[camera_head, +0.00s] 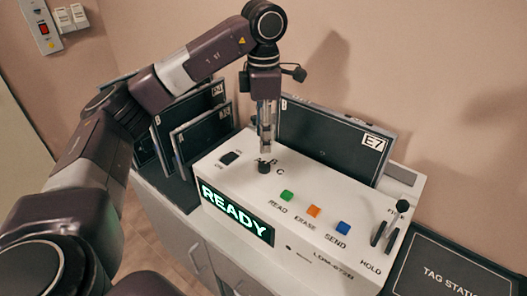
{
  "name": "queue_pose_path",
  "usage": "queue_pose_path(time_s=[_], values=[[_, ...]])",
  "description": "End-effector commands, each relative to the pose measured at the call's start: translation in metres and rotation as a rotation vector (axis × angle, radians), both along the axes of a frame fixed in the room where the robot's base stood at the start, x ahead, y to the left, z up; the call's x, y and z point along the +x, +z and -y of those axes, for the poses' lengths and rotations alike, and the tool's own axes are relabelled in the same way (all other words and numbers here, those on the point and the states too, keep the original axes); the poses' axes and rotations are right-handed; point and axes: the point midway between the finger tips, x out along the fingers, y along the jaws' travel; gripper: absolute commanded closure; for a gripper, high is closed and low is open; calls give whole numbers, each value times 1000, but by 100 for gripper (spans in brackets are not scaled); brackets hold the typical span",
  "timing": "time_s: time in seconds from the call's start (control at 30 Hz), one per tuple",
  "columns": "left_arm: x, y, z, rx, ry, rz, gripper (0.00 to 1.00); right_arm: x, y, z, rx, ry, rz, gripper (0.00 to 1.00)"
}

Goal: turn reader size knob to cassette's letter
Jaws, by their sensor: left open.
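The reader (318,246) is a white box with a lit green READY display (237,213). Its size knob (264,168) is small and dark on the top face. A letter C shows to its right and another letter, partly hidden, just behind it; I cannot tell where the knob points. My left gripper (266,146) is open, pointing down just above the knob. My right gripper is out of view.
Green (286,196), orange (313,211) and blue (343,228) buttons sit right of the knob. A lever (401,208) is at the reader's right end. Several dark cassettes (203,137) stand at the left. A dark tag station mat (450,268) lies at the right.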

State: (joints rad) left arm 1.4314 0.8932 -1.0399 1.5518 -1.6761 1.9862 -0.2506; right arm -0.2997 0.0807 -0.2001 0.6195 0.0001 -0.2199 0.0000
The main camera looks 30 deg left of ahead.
Motion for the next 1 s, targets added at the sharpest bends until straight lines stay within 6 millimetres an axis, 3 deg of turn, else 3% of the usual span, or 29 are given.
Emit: queue_pose_path(time_s=[0.07, 0.3, 1.0], values=[[1, 17, 0, 0, 0, 4, 58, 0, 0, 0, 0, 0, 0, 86], [0, 33, 0, 1, 1, 1, 58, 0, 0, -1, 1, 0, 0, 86], [0, 39, 0, 1, 0, -1, 58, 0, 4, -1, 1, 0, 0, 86]])
